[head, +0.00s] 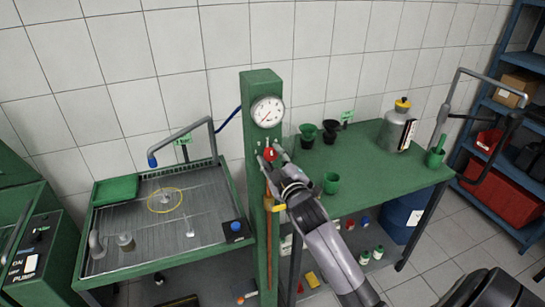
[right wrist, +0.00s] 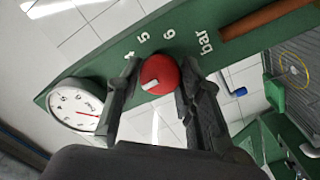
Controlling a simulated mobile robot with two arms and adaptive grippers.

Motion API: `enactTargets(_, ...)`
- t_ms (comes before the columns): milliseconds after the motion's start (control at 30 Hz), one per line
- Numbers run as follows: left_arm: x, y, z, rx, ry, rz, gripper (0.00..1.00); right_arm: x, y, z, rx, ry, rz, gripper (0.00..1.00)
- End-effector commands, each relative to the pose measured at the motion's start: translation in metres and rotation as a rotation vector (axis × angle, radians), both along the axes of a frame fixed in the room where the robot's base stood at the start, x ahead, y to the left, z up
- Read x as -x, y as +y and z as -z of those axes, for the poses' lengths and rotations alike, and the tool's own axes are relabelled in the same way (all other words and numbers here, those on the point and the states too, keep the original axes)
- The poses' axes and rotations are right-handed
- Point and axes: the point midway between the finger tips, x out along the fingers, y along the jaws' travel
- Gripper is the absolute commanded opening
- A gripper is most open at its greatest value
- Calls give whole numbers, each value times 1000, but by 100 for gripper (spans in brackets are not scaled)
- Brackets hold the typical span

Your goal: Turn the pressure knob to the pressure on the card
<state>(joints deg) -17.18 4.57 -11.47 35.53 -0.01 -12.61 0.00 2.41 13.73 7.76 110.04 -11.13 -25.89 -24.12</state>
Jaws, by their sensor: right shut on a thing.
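The red pressure knob (right wrist: 160,72) sits on the green post (head: 257,95), below a round white gauge (head: 267,112). The knob has a white mark that points to the lower left in the right wrist view. Printed numbers, with 5 and 6 readable, and the word bar stand beside it. The gauge (right wrist: 76,106) also shows there with a red needle; its reading is too small to tell. My right gripper (head: 270,156) is shut on the knob, one finger on each side. My left gripper is not in view.
A wash tray (head: 215,255) with a bent spout stands left of the post. A blue shelf (head: 470,140) stands at the far right.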

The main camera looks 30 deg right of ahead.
Motion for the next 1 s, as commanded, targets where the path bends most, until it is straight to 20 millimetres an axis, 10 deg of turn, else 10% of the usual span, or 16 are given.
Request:
enactTargets(600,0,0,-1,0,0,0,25,0,0,2,-44,-6,1,6)
enactTargets(633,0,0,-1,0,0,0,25,0,0,2,-44,-6,1,34)
enactTargets(1000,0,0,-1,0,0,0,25,0,0,1,-42,-9,0,54)
